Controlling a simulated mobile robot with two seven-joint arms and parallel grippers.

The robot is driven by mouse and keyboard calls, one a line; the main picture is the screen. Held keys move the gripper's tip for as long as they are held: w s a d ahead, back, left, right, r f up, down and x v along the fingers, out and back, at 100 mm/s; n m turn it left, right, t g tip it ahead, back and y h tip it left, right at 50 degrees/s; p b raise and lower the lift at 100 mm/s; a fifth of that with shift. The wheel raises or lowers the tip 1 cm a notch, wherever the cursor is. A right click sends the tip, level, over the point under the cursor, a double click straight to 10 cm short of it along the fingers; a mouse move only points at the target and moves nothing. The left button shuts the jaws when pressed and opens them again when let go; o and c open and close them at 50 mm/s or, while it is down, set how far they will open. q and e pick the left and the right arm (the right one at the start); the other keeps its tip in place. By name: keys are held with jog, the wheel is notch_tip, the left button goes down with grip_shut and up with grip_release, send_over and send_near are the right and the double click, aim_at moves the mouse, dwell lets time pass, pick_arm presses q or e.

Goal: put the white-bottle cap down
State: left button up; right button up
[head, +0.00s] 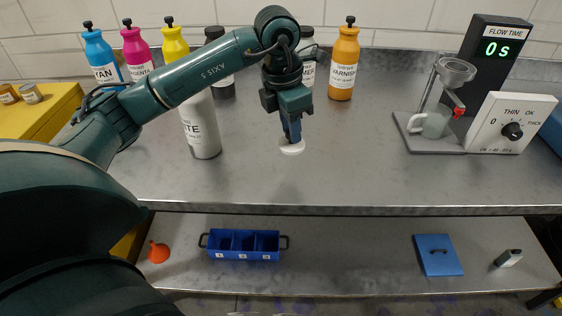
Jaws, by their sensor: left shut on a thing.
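My left gripper (292,138) points straight down over the middle of the steel table and is shut on the white cap (292,148). The cap is at or just above the table top; I cannot tell if it touches. The white bottle (202,128) stands upright to the left of the gripper, partly hidden behind my left arm. No cap shows on it, but its upper part is covered by the arm. My right gripper is not in view.
Cyan (100,57), magenta (137,52), yellow (174,42) and orange varnish (344,65) bottles stand along the back. A flow cup stand (432,137) and a dial box (511,123) are at right. The table's (330,175) front middle is clear.

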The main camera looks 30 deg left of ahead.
pick_arm(q)
jog(key=n, duration=0.2)
jog(key=w+a+r+n, duration=0.1)
jog(key=n, duration=0.2)
jog(key=a+n+y, duration=0.1)
jog(key=n, duration=0.2)
jog(key=shift+w+a+r, duration=0.15)
jog(key=shift+w+r, duration=0.1)
jog(key=f+n, duration=0.1)
jog(key=f, duration=0.1)
jog(key=a+f+n, duration=0.1)
jog(key=f+n, duration=0.1)
jog(key=f+n+y, duration=0.1)
jog(key=shift+w+a+f+n, duration=0.2)
jog(key=shift+w+f+n, duration=0.1)
jog(key=shift+f, duration=0.1)
notch_tip(320, 180, down, 3)
jog(key=shift+s+f, duration=0.1)
jog(key=shift+f, duration=0.15)
jog(key=shift+f, duration=0.1)
jog(key=o, duration=0.9)
